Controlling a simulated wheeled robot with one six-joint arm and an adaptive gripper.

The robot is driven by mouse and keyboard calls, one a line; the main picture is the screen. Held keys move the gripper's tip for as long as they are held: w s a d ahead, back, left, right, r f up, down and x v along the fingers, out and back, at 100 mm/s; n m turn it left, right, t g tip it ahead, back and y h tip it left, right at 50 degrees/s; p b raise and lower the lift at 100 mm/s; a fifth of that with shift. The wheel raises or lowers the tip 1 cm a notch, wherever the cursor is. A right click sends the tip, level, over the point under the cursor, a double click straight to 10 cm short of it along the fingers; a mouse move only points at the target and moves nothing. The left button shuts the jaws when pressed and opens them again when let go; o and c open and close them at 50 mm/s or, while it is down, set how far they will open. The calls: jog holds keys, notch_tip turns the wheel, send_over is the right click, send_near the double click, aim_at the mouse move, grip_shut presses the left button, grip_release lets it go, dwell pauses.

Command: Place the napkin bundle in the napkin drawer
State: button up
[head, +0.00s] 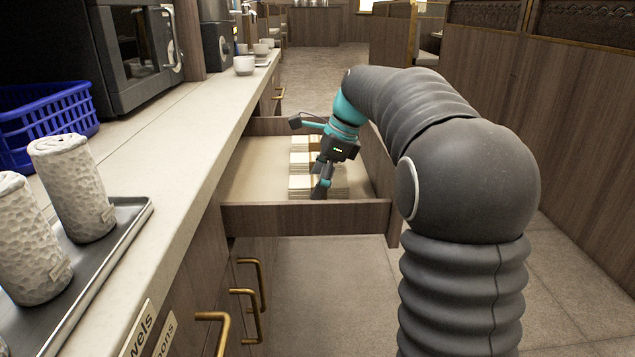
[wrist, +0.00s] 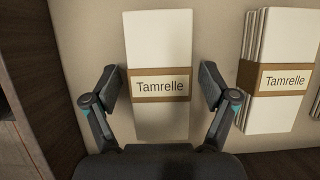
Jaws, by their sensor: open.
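The napkin drawer (head: 300,218) is pulled out from the counter, with a beige floor. A white napkin bundle with a brown "Tamrelle" band (wrist: 160,84) lies in it, near the drawer's front in the head view (head: 339,184). My gripper (wrist: 160,75) is inside the drawer, low over this bundle, also seen in the head view (head: 322,190). Its fingers are open, one on each side of the bundle, with small gaps showing. I cannot tell whether the bundle rests on others.
Another banded napkin stack (wrist: 278,80) lies to the right in the wrist view. Drawer walls stand close around. The counter (head: 180,125) holds a tray (head: 128,212) with white textured rolls (head: 72,187), a blue basket (head: 45,120) and cups (head: 244,65).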

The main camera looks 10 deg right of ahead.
jog(key=w+p+v, duration=0.1)
jog(key=p+v, duration=0.2)
jog(key=v, duration=0.9)
jog(key=s+a+f+n+t+h, duration=0.15)
jog(key=s+n, duration=0.25)
jog(key=s, duration=0.4)
jog(key=s+a+f+n+t+h, duration=0.1)
jog(key=s+a+n, duration=0.2)
jog(key=s+n, duration=0.3)
jog(key=s+f+n+t+h, duration=0.2)
jog(key=s+f+n, duration=0.8)
jog(key=s+f, duration=0.3)
jog(key=shift+s, duration=1.75)
